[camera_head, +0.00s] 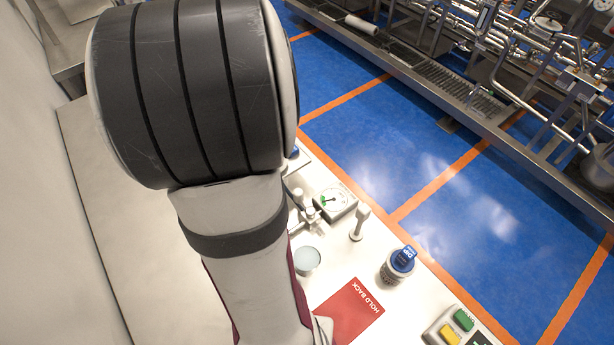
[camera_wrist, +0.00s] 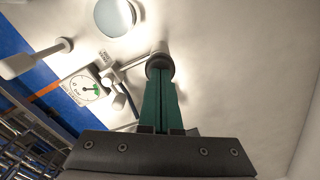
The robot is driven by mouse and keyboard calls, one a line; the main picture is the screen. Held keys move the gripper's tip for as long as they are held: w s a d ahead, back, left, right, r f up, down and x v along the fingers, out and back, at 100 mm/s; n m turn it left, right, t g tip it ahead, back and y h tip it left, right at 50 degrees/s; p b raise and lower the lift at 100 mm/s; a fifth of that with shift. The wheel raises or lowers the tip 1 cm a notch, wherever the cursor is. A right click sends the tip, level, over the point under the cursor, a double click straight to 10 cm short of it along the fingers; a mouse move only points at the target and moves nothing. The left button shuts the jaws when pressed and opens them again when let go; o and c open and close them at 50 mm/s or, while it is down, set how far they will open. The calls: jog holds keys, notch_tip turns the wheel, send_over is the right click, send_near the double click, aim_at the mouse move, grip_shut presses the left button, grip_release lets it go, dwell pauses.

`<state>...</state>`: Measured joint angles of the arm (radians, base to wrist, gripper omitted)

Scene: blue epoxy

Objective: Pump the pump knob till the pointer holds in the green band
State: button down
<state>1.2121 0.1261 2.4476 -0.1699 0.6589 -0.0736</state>
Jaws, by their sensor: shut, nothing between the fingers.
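My gripper (camera_wrist: 160,82) shows in the wrist view with its green fingers shut and nothing between them. The fingertips are at a dark round knob (camera_wrist: 158,60), apparently the pump knob, and partly cover it; I cannot tell whether they touch it. The knob and my fingers are hidden behind my arm in the head view. The gauge (camera_head: 335,202) has a white face with a green band; it also shows in the wrist view (camera_wrist: 80,83). The pointer is too small to read surely against the band.
Pale pipework (camera_wrist: 118,99) stands between knob and gauge. A round bluish-topped vessel (camera_head: 307,260), a white upright post (camera_head: 359,224) and a blue-lidded jar (camera_head: 397,269) stand nearby. A red card (camera_head: 348,312) and a button box (camera_head: 458,327) lie towards the front.

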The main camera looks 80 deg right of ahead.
jog(key=shift+r, duration=0.25)
notch_tip(320, 180, up, 7)
dwell(0.7)
jog(key=shift+w, duration=0.1)
jog(key=w+a+r+n+t, duration=0.1)
jog(key=w+a+r+n, duration=0.1)
jog(key=w+a+n, duration=0.3)
jog(key=w+a+r+n+t, duration=0.1)
jog(key=w+r+n, duration=0.2)
jog(key=w, duration=0.5)
jog(key=s+a+g+y, duration=0.1)
jog(key=s+a, duration=0.3)
jog(key=a, duration=0.6)
jog(key=s+a+f+n+g, duration=0.1)
jog(key=s+a, duration=0.4)
jog(key=a, duration=0.5)
jog(key=shift+a+f+y, duration=0.15)
jog(key=shift+f+y, duration=0.15)
jog(key=shift+y, duration=0.1)
